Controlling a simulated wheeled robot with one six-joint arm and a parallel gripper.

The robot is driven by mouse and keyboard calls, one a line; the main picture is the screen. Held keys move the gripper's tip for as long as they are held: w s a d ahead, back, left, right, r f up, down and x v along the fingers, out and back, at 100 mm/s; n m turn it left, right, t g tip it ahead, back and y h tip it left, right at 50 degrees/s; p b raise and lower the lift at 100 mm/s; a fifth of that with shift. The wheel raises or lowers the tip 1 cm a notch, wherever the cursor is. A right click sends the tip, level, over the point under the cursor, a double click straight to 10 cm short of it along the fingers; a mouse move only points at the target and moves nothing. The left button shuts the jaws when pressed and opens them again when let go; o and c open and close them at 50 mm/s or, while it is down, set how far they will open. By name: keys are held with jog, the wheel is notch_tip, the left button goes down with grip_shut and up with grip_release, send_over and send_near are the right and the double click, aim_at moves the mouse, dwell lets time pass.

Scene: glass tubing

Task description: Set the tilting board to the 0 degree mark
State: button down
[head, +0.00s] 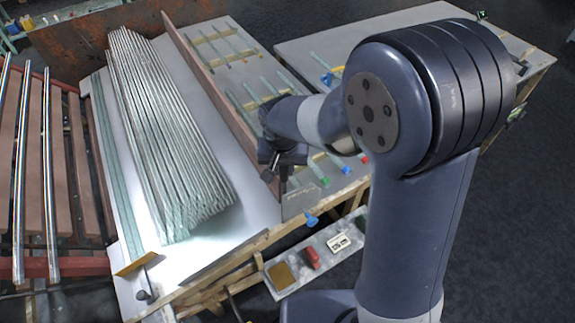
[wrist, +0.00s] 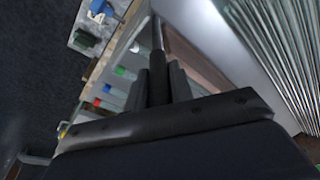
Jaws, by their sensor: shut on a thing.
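A pale board (head: 220,255) carries a large bundle of glass tubes (head: 165,130). A long brown rail (head: 215,85) runs along its right side. I cannot tell for sure which panel is the tilting board, and no degree marks are readable. My gripper (head: 283,168) is by the near end of the rail, partly hidden by my arm. In the wrist view my gripper (wrist: 160,85) is shut on a dark handle with a thin rod (wrist: 157,35), which points away along the rail (wrist: 195,50). What the rod joins is unclear.
A grey panel (head: 290,205) with short colour-tipped tubes lies right of the rail. A tan plate (head: 136,264) and a dark knob (head: 143,295) sit at the front left. A low shelf (head: 318,254) holds small items. Another table (head: 400,45) stands at the back right.

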jog(key=shift+w, duration=0.1)
jog(key=c, duration=1.3)
grip_release()
jog(key=shift+o, duration=0.2)
notch_tip(320, 180, up, 11)
jog(key=s, duration=0.2)
jog(key=shift+f+b, duration=0.15)
jog(key=shift+b, duration=0.15)
jog(key=f, duration=0.3)
jog(key=w+f, duration=0.1)
jog(key=f, duration=0.6)
jog(key=shift+w+f+p, duration=0.1)
jog(key=shift+w+p, duration=0.2)
jog(key=shift+w, duration=0.1)
jog(key=shift+w+d+f, duration=0.1)
jog(key=shift+f, duration=0.25)
jog(key=shift+w+d, duration=0.2)
jog(key=shift+d, duration=0.05)
